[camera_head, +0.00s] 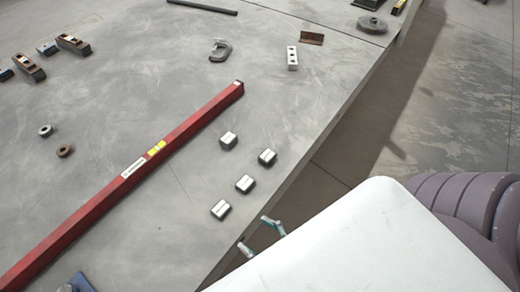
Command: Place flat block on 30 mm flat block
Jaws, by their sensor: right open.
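Several small flat blocks with pale tops and dark sides sit near the table's right edge. They are a far-left block (228,140), a right block (267,157), a middle block (245,184) and a near block (221,209). They stand apart from one another. I cannot tell which is the 30 mm one. My right gripper (260,237) is open, its two teal-tipped fingers apart, at the table's edge below and right of the near block. Nothing shows between the fingers. The rest of it is hidden behind a white surface.
A long red bar (130,178) lies diagonally left of the blocks. A drilled metal block (292,58), a C-shaped clamp (220,51), two rings (45,130) (64,151) and brown blocks (73,44) lie farther off. The grey table (150,90) is bare around the blocks.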

